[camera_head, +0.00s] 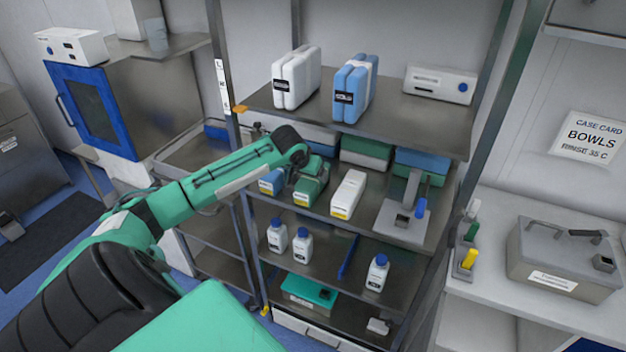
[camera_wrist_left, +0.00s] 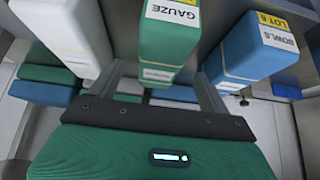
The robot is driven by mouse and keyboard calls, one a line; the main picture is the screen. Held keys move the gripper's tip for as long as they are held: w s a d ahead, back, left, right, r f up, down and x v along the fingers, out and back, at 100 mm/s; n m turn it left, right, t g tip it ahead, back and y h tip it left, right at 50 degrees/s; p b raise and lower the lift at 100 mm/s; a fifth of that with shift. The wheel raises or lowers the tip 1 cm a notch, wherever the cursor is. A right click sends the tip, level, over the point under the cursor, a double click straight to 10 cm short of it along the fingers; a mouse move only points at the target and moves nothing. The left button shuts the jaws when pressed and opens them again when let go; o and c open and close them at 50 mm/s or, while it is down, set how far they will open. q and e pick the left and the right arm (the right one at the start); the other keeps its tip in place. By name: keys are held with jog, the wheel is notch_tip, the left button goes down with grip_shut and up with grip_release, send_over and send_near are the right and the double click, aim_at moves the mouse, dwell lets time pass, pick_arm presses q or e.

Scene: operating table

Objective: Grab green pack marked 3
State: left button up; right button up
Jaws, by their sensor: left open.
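A green pack (camera_head: 309,190) stands on the middle shelf between a blue pack (camera_head: 271,182) and a white pack (camera_head: 349,194). My right gripper is not in view.
The blue pack (camera_wrist_left: 255,52), labelled BOWLS, stands close beside one finger; the white pack (camera_wrist_left: 66,38) is beyond the other. An upper shelf (camera_head: 405,115) hangs above the packs. A grey device (camera_head: 400,220) stands at the right on the same shelf. Bottles stand below.

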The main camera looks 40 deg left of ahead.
aim_at(314, 179)
pick_arm(q)
jog(key=shift+w+a+f, duration=0.15)
jog(key=shift+w+f, duration=0.3)
jog(key=shift+f, duration=0.1)
jog(key=shift+w+f, duration=0.2)
jog(key=shift+f, duration=0.1)
jog(key=shift+w+a+f+p, duration=0.15)
jog(key=shift+f+p, duration=0.05)
jog(key=shift+p, duration=0.2)
jog(key=shift+w+f+p, duration=0.2)
jog(key=shift+w+p, duration=0.1)
jog(key=p+x, duration=0.1)
jog(key=x, duration=0.2)
jog(key=shift+w+a+f, duration=0.1)
jog(key=shift+w+a, duration=0.05)
jog(key=shift+w+f, duration=0.1)
jog(key=shift+f, duration=0.25)
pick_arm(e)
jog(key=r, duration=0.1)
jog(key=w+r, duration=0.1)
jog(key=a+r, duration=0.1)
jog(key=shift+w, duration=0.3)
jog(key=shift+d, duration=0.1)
pick_arm(q)
jog(key=c, duration=1.2)
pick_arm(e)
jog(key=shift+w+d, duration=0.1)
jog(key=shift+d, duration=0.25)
